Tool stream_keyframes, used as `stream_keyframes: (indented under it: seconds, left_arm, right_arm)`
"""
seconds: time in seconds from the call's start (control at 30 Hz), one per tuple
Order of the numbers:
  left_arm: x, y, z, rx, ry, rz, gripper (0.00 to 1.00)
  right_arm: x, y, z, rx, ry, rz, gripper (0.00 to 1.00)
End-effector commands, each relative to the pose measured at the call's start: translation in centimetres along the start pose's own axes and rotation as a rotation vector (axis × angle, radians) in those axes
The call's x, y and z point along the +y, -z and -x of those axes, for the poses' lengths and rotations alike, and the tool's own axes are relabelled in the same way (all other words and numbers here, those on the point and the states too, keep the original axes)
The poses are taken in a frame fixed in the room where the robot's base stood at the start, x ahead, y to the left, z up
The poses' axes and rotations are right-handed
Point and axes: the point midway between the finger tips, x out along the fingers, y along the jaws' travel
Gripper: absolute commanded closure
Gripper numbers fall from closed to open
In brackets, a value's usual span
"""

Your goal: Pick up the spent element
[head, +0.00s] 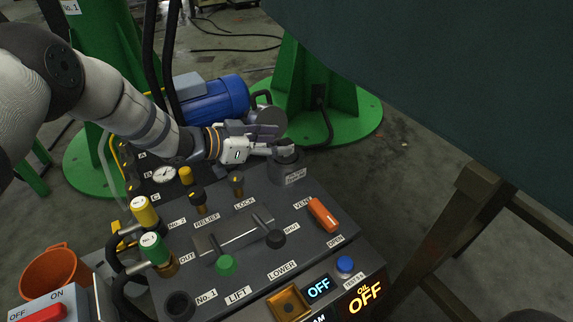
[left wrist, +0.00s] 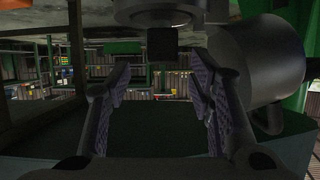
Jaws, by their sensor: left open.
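A dark, short block, which looks like the spent element (left wrist: 162,42), stands out of a grey round housing (left wrist: 160,12) at the top of the left wrist view. In the head view the labelled grey housing (head: 289,170) is at the panel's far corner, and the element is hard to make out there. My left gripper (head: 284,141) is open, reaching in from the left just above the housing. In the left wrist view its two ridged fingers (left wrist: 160,90) are apart with nothing between them, and the block shows beyond the gap. My right gripper is not in view.
A grey canister with a handle (head: 268,119) stands close behind my left gripper, and shows large in the left wrist view (left wrist: 260,62). The control panel (head: 225,205) carries several knobs, levers and an orange vent handle (head: 322,214). A blue motor (head: 215,100) lies behind.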

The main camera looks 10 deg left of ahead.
Motion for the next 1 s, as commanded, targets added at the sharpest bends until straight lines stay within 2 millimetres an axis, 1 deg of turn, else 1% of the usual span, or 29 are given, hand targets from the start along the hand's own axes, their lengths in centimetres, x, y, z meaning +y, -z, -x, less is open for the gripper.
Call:
stream_keyframes:
  seconds: [0.03, 0.07, 0.1, 0.2, 0.43, 0.47, 0.5, 0.57, 0.6, 0.67, 1.0]
  left_arm:
    - [-0.1, -1.2, -1.4, -0.004, -0.004, 0.003, 0.52]
    - [-0.1, -1.4, -2.0, -0.005, -0.003, 0.003, 0.52]
    - [-0.2, -1.3, -2.7, -0.004, -0.003, 0.004, 0.52]
    - [-0.1, -1.0, -3.8, -0.005, -0.002, 0.002, 0.52]
    - [-0.2, -0.6, -3.9, -0.002, -0.001, 0.002, 0.52]
    - [-0.2, -0.6, -3.9, -0.002, -0.001, 0.002, 0.56]
    - [-0.2, -0.6, -3.9, -0.002, -0.001, 0.002, 0.65]
    - [-0.2, -0.6, -3.9, -0.002, -0.001, 0.002, 0.79]
    - [-0.2, -0.6, -3.9, -0.003, -0.001, 0.002, 0.88]
    - [-0.2, -0.6, -3.9, -0.003, -0.001, 0.002, 1.00]
    - [-0.2, -0.5, -3.9, -0.001, -0.001, 0.002, 1.00]
  right_arm:
    - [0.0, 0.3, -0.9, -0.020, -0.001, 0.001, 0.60]
    - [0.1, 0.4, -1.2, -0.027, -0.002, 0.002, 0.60]
    - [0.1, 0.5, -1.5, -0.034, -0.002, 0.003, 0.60]
    - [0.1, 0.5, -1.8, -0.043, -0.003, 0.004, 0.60]
    - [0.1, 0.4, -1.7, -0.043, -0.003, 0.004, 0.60]
    - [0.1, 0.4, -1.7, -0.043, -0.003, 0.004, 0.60]
    - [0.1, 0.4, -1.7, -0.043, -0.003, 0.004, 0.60]
    - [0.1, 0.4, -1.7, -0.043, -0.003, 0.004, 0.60]
    - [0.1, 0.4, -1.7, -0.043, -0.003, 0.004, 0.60]
    - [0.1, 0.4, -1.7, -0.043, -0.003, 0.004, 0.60]
    - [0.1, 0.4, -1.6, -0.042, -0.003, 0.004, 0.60]
